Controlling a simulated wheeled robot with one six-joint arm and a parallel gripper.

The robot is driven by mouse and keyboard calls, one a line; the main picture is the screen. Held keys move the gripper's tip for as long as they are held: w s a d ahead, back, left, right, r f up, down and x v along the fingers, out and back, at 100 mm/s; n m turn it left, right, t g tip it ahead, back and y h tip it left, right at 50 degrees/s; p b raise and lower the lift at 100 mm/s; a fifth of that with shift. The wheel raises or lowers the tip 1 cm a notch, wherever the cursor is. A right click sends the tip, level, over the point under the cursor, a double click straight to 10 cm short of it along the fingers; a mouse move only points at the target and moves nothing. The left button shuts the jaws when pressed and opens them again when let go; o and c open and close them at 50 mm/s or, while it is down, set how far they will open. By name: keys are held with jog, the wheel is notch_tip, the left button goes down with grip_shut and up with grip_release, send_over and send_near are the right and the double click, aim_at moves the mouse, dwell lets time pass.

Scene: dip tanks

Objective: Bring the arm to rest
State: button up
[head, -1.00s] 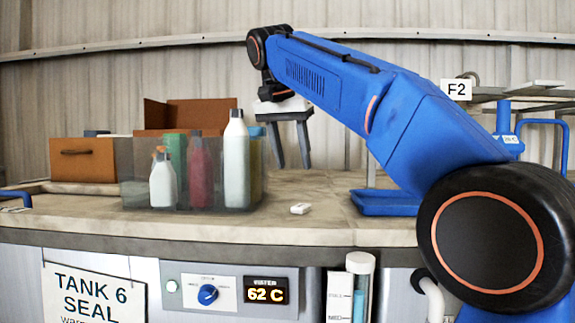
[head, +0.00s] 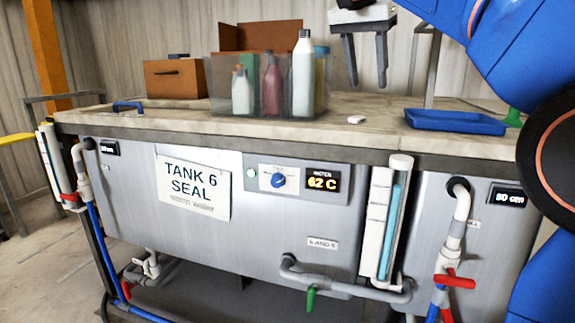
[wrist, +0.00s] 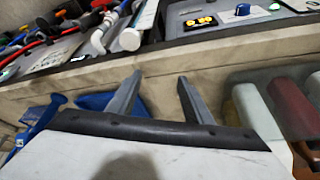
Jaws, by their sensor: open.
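My gripper (head: 367,62) is open and empty in the head view, its two grey fingers pointing down above the counter, right of the clear bin of bottles. In the wrist view my gripper (wrist: 157,95) also shows open, with nothing between its fingers. My blue arm (head: 515,45) reaches in from the right edge of the head view. Its upper links run out of the top of the picture.
A clear bin (head: 225,102) of bottles stands on the counter (head: 180,118). A small white block (head: 357,119) and a blue tray (head: 455,122) lie to its right.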

jog(key=s+d+f+n+y, duration=0.1)
jog(key=s+d+f+n, duration=0.1)
jog(key=s+d+f, duration=0.2)
jog(key=s+d+f+n, duration=0.3)
jog(key=s+f, duration=0.7)
jog(key=f, duration=0.5)
jog(key=shift+s+d+t+y, duration=0.3)
jog(key=shift+d+y, duration=0.1)
jog(key=shift+d, duration=0.45)
jog(key=s+f+n, duration=0.1)
jog(key=s+f, duration=0.4)
jog(key=f, duration=0.3)
jog(key=s+d+f+n, duration=0.1)
jog(key=s+f, duration=0.4)
jog(key=f, duration=0.4)
jog(key=s+d+f+n+y, duration=0.1)
jog(key=s+f, duration=0.4)
jog(key=f, duration=0.4)
jog(key=shift+s+d+t, duration=0.15)
jog(key=shift+s+t, duration=0.2)
jog(key=shift+t, duration=0.05)
jog(key=shift+c, duration=0.3)
